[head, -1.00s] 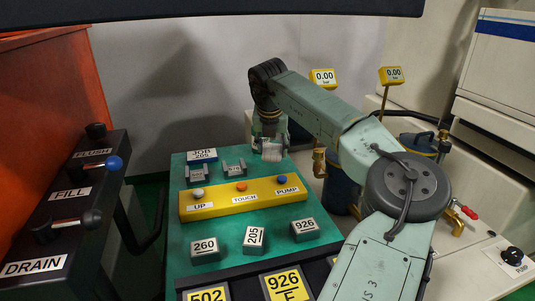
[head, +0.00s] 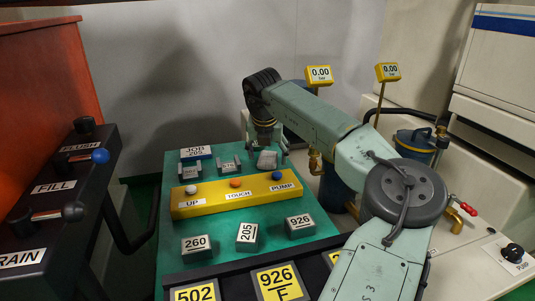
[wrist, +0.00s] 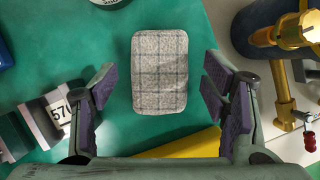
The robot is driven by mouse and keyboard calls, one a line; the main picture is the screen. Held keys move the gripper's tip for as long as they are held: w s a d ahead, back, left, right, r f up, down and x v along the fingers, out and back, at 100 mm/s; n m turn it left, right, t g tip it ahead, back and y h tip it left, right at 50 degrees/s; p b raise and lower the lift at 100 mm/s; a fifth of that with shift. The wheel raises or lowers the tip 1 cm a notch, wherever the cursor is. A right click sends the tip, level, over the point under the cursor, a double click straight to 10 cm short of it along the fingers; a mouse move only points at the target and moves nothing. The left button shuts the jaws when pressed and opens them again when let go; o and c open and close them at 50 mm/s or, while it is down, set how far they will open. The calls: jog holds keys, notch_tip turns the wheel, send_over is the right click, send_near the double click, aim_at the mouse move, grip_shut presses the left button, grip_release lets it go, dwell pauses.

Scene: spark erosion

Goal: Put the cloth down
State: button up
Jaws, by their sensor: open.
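The cloth (wrist: 159,72) is a grey, checked, folded pad. It lies flat on the green table top (wrist: 120,120), near the table's far right corner. In the head view the cloth (head: 267,159) sits behind the yellow button bar. My gripper (wrist: 157,88) is open and empty, its two purple-padded fingers spread to either side of the cloth's near part and apart from it. In the head view my gripper (head: 266,140) is over the far edge of the table, partly hidden by my arm.
The yellow bar (head: 235,195) with UP, TOUCH and PUMP buttons lies in front of the cloth. Grey holders (head: 190,170) stand to its left. Numbered blocks (head: 247,236) are nearer. A brass valve (wrist: 282,35) and blue canister stand to the right.

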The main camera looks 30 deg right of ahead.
jog(key=shift+r, duration=0.1)
jog(key=b+v, duration=0.2)
jog(key=v, duration=1)
